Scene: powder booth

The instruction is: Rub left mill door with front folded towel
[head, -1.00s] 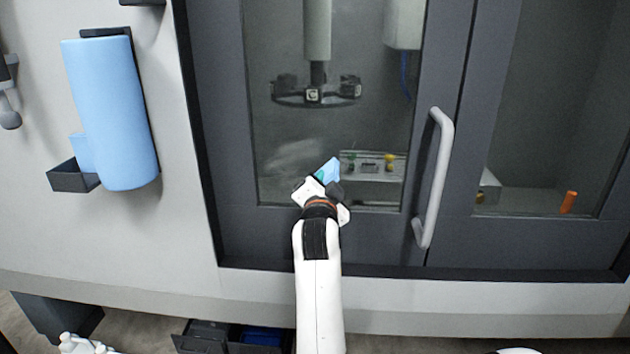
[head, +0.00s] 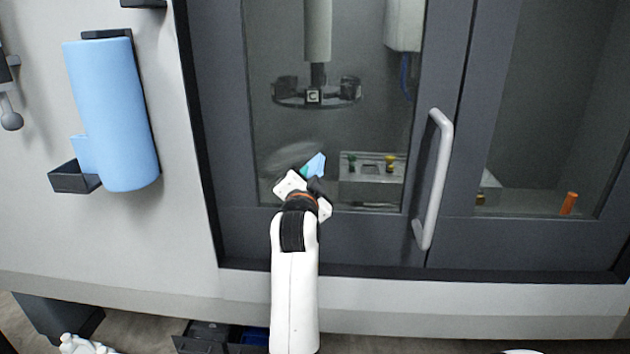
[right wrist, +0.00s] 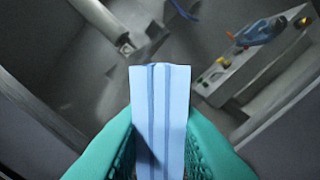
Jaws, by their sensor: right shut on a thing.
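The left mill door (head: 225,150) is a dark grey frame around a large glass window, with a pale vertical handle (head: 437,180) at its right side. My right gripper (head: 308,172) is at the lower part of the window. It is shut on a blue folded towel (head: 316,165). In the right wrist view the towel (right wrist: 160,120) stands between two green fingers, its free end pointing at the glass. I cannot tell whether it touches the glass. A pale smear (head: 295,160) shows on the window near the towel. My left gripper is not in view.
A blue roll (head: 110,115) hangs on the wall at left above a small dark tray (head: 75,178). Behind the glass are a spindle (head: 316,95) and a grey block (head: 372,185). Open drawers (head: 215,335) show below. The second door (head: 550,235) is at right.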

